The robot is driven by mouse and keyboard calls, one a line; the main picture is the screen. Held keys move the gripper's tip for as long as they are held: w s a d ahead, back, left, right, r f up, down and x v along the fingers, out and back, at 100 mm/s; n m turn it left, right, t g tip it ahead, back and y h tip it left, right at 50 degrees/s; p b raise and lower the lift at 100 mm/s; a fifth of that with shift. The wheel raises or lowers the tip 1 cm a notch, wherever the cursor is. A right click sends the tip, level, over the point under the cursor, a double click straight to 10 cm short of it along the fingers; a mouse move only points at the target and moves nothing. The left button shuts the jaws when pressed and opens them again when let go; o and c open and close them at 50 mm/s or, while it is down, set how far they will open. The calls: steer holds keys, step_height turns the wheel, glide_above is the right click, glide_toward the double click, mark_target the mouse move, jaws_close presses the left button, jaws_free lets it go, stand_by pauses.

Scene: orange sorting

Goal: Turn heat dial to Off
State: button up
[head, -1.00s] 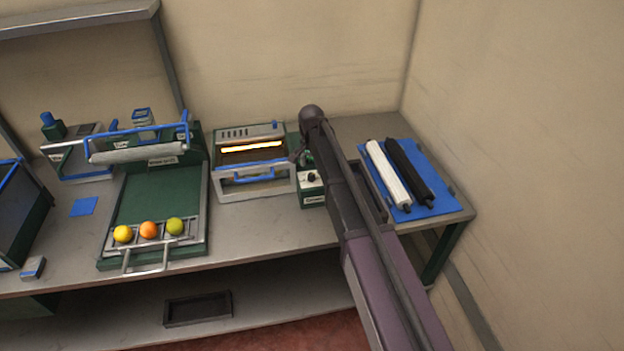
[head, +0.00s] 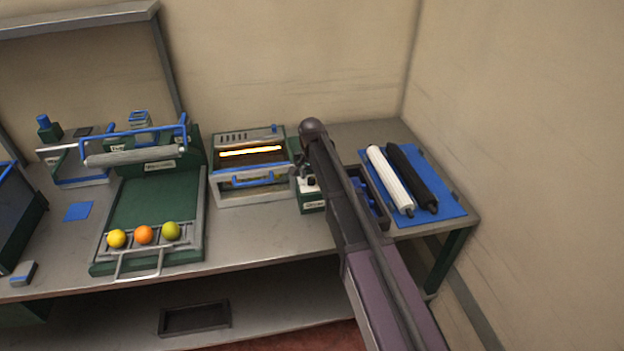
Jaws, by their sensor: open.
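The heater unit (head: 250,190) has a glowing orange-yellow bar and a blue front handle, and stands at the middle of the bench. A small green control box (head: 313,207) with a pale face stands at its right. A dark dial shows on that face, partly covered, and its setting is too small to read. My gripper (head: 303,172) is open, at the dial's upper left, close to the box. My arm hides part of it, and I cannot tell whether it touches the dial.
Left of the heater, a green board (head: 155,205) holds a yellow, an orange and a green fruit in a rack. A dark tray (head: 381,212) with blue items lies right of my arm. White and black rollers rest on a blue mat (head: 446,203). Walls close the back and right.

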jaws_close()
